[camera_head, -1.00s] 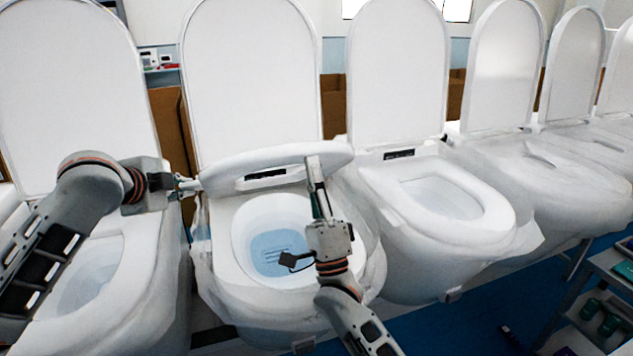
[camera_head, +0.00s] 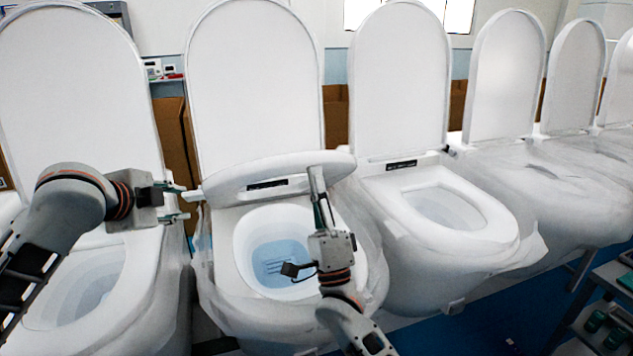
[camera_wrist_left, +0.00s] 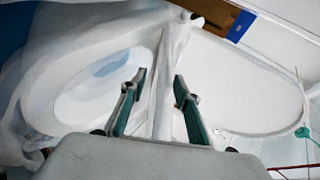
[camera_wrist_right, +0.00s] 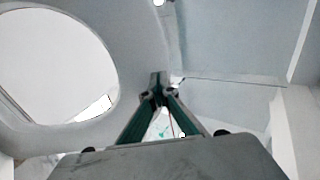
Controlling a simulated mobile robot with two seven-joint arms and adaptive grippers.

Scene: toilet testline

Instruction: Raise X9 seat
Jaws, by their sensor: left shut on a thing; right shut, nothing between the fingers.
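The X9 seat (camera_head: 290,172) is partly raised on the second toilet from the left. It is tilted above the bowl, in front of the upright lid (camera_head: 255,80). My left gripper (camera_head: 182,203) is at the seat's left edge, its fingers on either side of the white edge; this also shows in the left wrist view (camera_wrist_left: 161,95). Contact is hard to see. My right gripper (camera_head: 316,178) is shut and empty, its fingertips near the seat's right part. In the right wrist view the fingertips (camera_wrist_right: 158,88) meet beside the seat with its oval opening (camera_wrist_right: 55,65).
The left toilet (camera_head: 80,285) and right toilet (camera_head: 440,215) stand close on both sides with upright lids. Loose plastic wrap hangs around the bowls. A cart (camera_head: 610,300) with green items is at the lower right. Blue floor is in front.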

